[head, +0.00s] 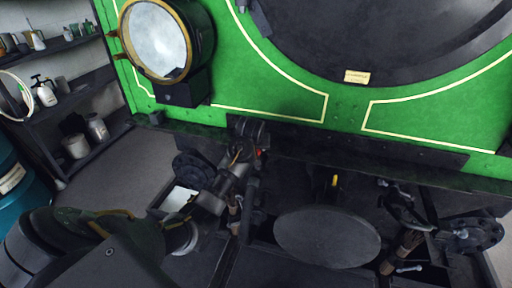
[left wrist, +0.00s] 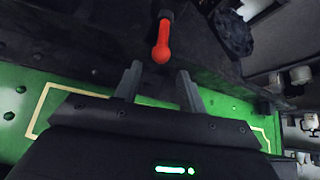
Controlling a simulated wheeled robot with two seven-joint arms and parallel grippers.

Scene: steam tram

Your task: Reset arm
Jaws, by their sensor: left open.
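My left arm comes in from the left in the head view and reaches to the front of the green steam tram. In the left wrist view my left gripper (left wrist: 158,70) is open, with its two fingers apart and nothing held between them. A red-tipped handle (left wrist: 162,42) sits just beyond the fingertips, apart from them as far as I can see. A small spot of its red (head: 259,152) shows in the head view beside the end of my left arm. My right gripper is not in view.
The tram's green front (head: 270,90) has a large round lamp (head: 156,40) at upper left. A round dark buffer plate (head: 327,236) sticks out low in the middle. Shelves (head: 85,92) with bottles and a teal drum (head: 20,185) stand at left. Hoses hang near the buffer.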

